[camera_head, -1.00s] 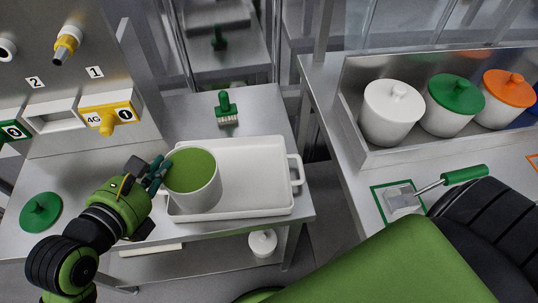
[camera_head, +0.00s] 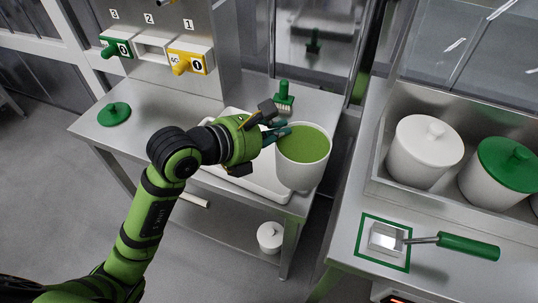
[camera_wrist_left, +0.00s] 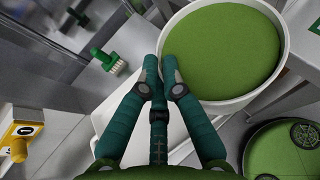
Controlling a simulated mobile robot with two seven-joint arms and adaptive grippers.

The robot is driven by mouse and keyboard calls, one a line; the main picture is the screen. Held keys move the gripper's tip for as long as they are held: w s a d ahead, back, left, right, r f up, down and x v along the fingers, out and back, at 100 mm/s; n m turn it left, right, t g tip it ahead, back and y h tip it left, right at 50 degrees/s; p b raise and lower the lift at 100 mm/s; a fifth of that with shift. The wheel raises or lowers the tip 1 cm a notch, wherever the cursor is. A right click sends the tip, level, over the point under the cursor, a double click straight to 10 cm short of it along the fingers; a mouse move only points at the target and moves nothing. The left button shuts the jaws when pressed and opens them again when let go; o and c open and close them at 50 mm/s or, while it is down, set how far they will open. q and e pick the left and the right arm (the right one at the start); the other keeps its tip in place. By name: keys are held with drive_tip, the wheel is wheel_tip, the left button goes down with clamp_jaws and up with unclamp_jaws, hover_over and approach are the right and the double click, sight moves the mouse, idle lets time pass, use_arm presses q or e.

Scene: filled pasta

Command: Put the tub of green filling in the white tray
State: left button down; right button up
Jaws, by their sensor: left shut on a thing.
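The tub of green filling (camera_head: 302,160) is a white, open, upright tub full of green. My left gripper (camera_head: 284,131) is shut on its left rim; in the left wrist view the dark green fingers (camera_wrist_left: 162,78) meet at the rim of the tub (camera_wrist_left: 262,98). The white tray (camera_head: 268,194) lies on the steel table, partly hidden by my left arm and the tub. The tub covers the tray's right end in the head view; I cannot tell whether it hangs above the tray or touches it. My right gripper is not in view.
A dispenser with yellow and green taps (camera_head: 188,62) stands behind.

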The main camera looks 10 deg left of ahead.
use_arm(q)
drive_tip(key=w+a+f+p, duration=0.1)
drive_tip(key=w+a+f, duration=0.5)
drive_tip(key=w+f, duration=0.4)
drive_tip(key=shift+a+f, duration=0.3)
drive_tip(key=shift+f, duration=0.15)
drive_tip(key=c, duration=1.5)
unclamp_jaws()
drive_tip(key=shift+s+f, duration=0.15)
drive_tip(key=shift+o, duration=0.5)
